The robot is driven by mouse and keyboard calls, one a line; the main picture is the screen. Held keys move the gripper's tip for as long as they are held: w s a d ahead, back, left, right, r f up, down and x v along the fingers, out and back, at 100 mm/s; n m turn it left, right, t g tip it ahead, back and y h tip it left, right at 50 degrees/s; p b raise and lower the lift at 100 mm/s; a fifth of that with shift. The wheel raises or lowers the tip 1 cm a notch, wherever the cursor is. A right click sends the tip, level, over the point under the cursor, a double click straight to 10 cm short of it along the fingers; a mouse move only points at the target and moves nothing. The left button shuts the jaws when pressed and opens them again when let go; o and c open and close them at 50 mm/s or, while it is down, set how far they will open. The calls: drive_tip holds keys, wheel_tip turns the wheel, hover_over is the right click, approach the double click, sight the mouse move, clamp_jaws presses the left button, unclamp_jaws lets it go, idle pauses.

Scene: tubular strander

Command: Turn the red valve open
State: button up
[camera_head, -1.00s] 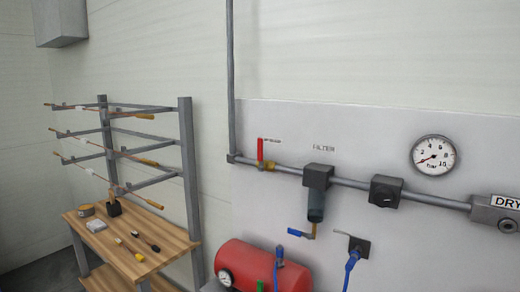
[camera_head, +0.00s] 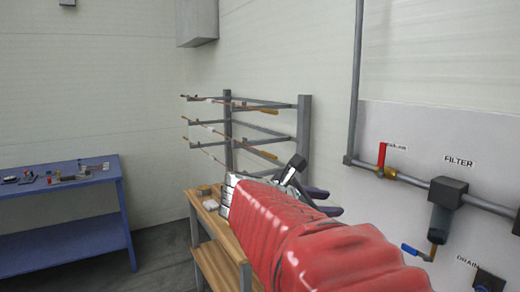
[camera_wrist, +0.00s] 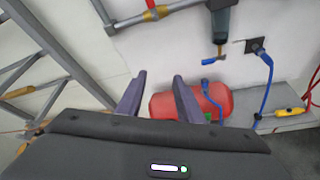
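The red valve has an upright red lever (camera_head: 382,155) on a brass body (camera_head: 389,173), set in the grey wall pipe at the right of the head view. In the wrist view its red lever (camera_wrist: 150,4) is cut by the top edge, above the brass body (camera_wrist: 155,14). My gripper (camera_head: 327,202) is left of and below the valve in the head view, apart from it. In the wrist view my gripper (camera_wrist: 159,76) has its two dark fingers spread with nothing between them. My red arm hides part of the panel below the valve.
A filter (camera_head: 444,203) with a blue drain lever (camera_head: 414,252) hangs right of the valve. A red tank (camera_wrist: 220,101) lies below. A rod rack (camera_head: 304,140) and wooden bench (camera_head: 210,237) stand left. A blue table (camera_head: 60,212) is farther left.

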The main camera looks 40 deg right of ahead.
sight(381, 153)
drive_tip(key=d+r+n+g+h, duration=0.2)
drive_tip(key=d+r+n+h, duration=0.1)
drive_tip(key=d+r, duration=0.5)
drive_tip(key=shift+s+r+n+g+h, duration=0.15)
drive_tip(key=shift+r+n+g+h, duration=0.15)
drive_tip(key=shift+r+n+h, duration=0.15)
drive_tip(key=shift+d, duration=0.1)
drive_tip(key=d, duration=0.4)
drive_tip(key=s+d, duration=0.1)
drive_tip(key=d, duration=0.4)
drive_tip(key=s+d, duration=0.1)
drive_tip(key=d, duration=0.3)
drive_tip(key=shift+s+d+f, duration=0.1)
drive_tip(key=shift+d, duration=0.15)
drive_tip(key=shift+c, duration=0.6)
clamp_jaws()
